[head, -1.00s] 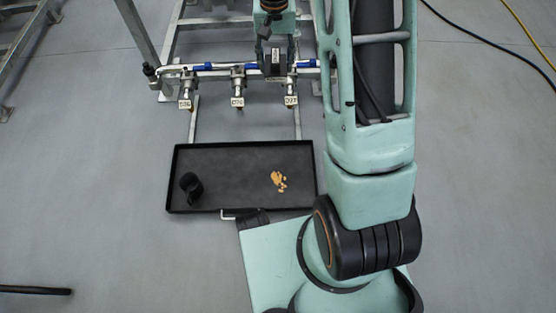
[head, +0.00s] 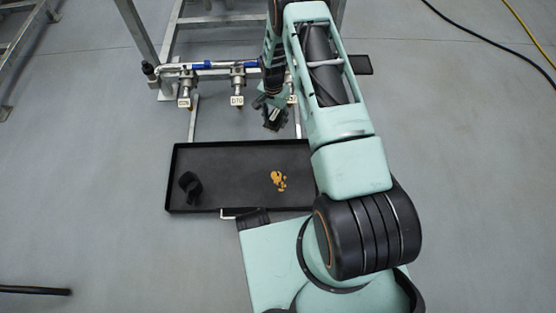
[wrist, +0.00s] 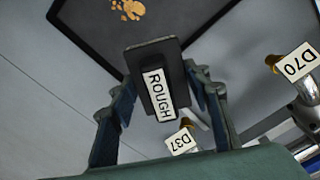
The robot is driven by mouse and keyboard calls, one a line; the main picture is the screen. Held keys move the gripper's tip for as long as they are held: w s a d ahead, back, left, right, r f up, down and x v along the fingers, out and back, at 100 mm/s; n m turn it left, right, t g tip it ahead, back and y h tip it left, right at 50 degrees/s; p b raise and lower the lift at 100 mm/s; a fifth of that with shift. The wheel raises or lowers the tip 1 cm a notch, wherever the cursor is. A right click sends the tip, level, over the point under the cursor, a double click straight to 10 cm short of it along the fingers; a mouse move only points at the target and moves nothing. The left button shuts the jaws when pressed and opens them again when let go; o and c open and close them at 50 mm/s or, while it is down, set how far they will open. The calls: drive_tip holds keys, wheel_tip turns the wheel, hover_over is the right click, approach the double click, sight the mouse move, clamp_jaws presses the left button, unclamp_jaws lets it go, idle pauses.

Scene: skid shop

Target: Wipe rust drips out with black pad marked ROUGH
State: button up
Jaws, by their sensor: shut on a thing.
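My gripper (head: 273,115) is in front of the pipe, above and behind the black tray (head: 230,200). It is shut on the black pad (wrist: 171,50), whose white label reads ROUGH in the wrist view (wrist: 158,94). The pad is held clear of the tray. Orange-brown rust drips (head: 278,180) lie on the right part of the tray floor, as one larger patch and several small spots. They also show at the top of the wrist view (wrist: 128,9). In the head view the pad is small and dark between the fingers.
A black curled object (head: 190,187) lies in the tray's left end. A metal pipe with tagged valves (head: 237,90) runs behind the tray. Tags D70 (wrist: 298,64) and D37 (wrist: 181,141) stand close to my gripper. A dark flat item (head: 360,65) lies right of my arm.

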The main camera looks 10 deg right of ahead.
drive_tip(key=s+f+m, duration=0.2)
drive_tip(key=s+f, duration=0.2)
drive_tip(key=f, duration=0.6)
drive_tip(key=s+f+m, duration=0.1)
drive_tip(key=s+f, duration=0.3)
drive_tip(key=f, duration=0.5)
drive_tip(key=b, duration=0.5)
hover_over(278, 172)
drive_tip(key=shift+w+f, duration=0.15)
drive_tip(key=shift+f, duration=1.4)
drive_tip(key=shift+w+f, duration=0.1)
drive_tip(key=shift+f, duration=1.45)
drive_tip(key=shift+f, duration=1)
drive_tip(key=shift+s+r, duration=0.1)
drive_tip(key=shift+s, duration=0.05)
